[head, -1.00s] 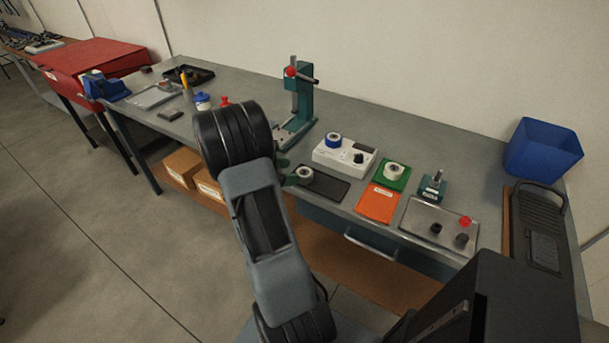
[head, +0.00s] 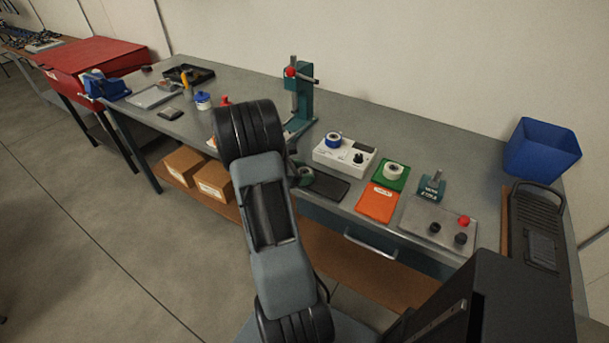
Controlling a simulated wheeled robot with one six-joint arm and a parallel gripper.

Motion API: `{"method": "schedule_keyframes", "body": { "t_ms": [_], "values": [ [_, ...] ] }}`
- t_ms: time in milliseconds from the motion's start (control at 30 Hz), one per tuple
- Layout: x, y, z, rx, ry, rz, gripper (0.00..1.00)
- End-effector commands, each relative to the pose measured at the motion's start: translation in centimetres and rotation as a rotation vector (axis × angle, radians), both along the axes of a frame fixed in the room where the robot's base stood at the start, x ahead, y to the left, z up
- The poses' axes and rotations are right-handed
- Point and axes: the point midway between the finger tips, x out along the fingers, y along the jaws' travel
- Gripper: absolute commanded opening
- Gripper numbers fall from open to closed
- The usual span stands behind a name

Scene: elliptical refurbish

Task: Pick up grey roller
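A small round roller (head: 306,174), greyish with a dark rim, is at the left end of a black mat (head: 330,187) on the bench. My arm's dark end, with my gripper (head: 293,168), reaches beside it at its left. The gripper is mostly hidden behind my arm links, so I cannot tell whether it is open, shut or touching the roller. Another roller with a pale face (head: 393,171) sits on a green mat (head: 389,183). A blue roller (head: 333,139) sits on a white device (head: 345,157).
A green press (head: 302,95) with a red knob stands behind my arm. An orange mat (head: 377,204), a metal plate with knobs (head: 433,222) and a small green block (head: 431,188) lie to the right. A blue bin (head: 541,152) stands at the far right.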

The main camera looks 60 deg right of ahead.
Motion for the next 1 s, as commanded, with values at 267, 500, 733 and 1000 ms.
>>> {"method": "schedule_keyframes", "body": {
  "t_ms": [267,500,733,1000],
  "values": [
    [0.0,0.0,0.0,0.000,0.000,0.000,0.34],
    [0.0,0.0,0.2,-0.001,0.000,0.000,0.34],
    [0.1,0.0,2.3,-0.004,-0.004,0.000,0.34],
    [-0.7,3.7,7.7,-0.005,-0.005,0.004,0.34]
  ]
}}
